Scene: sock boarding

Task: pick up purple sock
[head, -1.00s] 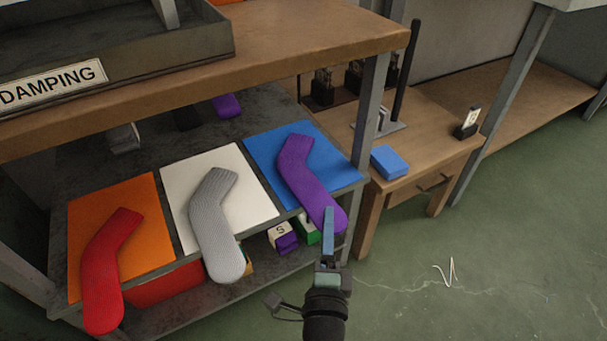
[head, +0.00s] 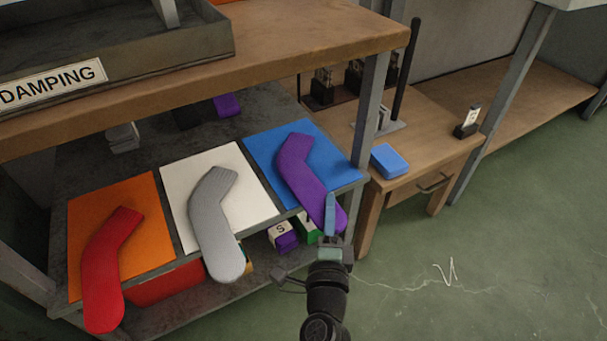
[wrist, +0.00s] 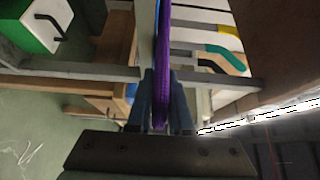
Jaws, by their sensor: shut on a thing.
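The purple sock (head: 305,172) lies on the blue mat (head: 262,150) on the middle shelf, with its toe end hanging past the shelf's front edge. My gripper (head: 330,205) is at that toe end. In the wrist view the purple sock (wrist: 163,70) stands edge-on as a thin strip between the two blue fingers of my gripper (wrist: 160,100), which are shut on it. The far side of the sock is hidden in the wrist view.
A grey sock (head: 213,225) lies on a white mat (head: 215,160) and a red sock (head: 105,270) on an orange mat (head: 130,195), both left of the purple one. A table leg (head: 368,120) stands close right of the blue mat. A blue block (head: 389,160) sits on the side table.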

